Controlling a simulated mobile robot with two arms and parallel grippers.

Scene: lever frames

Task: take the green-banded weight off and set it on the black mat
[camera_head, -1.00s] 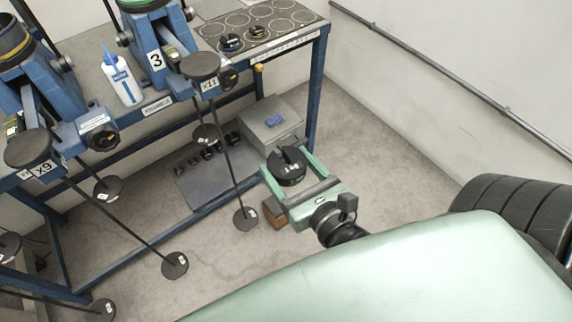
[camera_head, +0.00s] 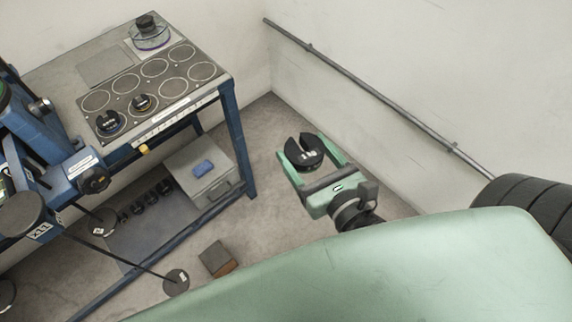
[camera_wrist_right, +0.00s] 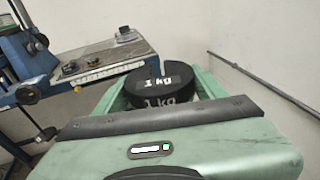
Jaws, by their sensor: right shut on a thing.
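My right gripper (camera_head: 302,148) is shut on a black slotted weight (camera_head: 303,160), held in the air right of the bench. In the right wrist view the weight (camera_wrist_right: 150,92) reads "1 kg" and sits between the two green fingers; I see no green band on it. A dark grey square (camera_head: 104,65) lies flat and empty on the bench top behind the ringed board; I cannot tell if it is the black mat. A hanger with a black foot disc (camera_head: 176,282) stands left of the gripper. My left gripper is out of view.
The ringed board (camera_head: 165,90) holds two small weights, blue-banded (camera_head: 109,121) and yellow-banded (camera_head: 144,104), with several empty rings. A round instrument (camera_head: 149,32) stands at the back. A grey box (camera_head: 205,180) and small weights sit on the lower shelf. A wall rail (camera_head: 370,92) runs at right.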

